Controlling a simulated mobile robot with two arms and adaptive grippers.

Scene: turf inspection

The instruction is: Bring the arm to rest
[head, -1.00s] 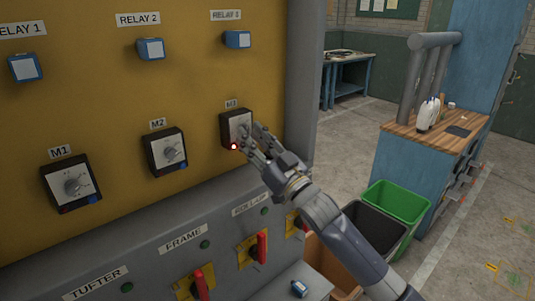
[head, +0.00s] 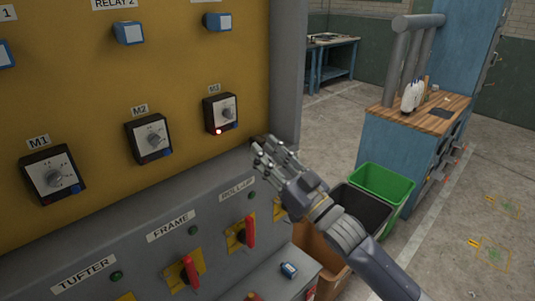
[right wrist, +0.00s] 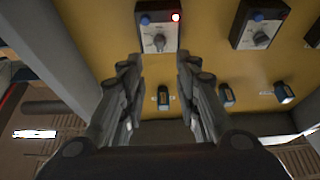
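My right gripper (head: 270,155) is in front of the grey lower panel in the head view, below and right of the M3 dial box (head: 221,113). Its fingers are apart and empty in the right wrist view (right wrist: 160,85). The M3 box, with a lit red lamp, shows beyond the fingertips in the right wrist view (right wrist: 158,35), clear of them. The M2 dial box (head: 149,139) and M1 dial box (head: 53,175) are on the yellow panel to the left. My left gripper is not in view.
Red handles (head: 249,231) stick out from the grey lower panel (head: 205,205) under the gripper. A green bin (head: 385,185) and a black bin (head: 360,210) stand to the right, before a blue bench with a wooden top (head: 400,118). Floor is open at far right.

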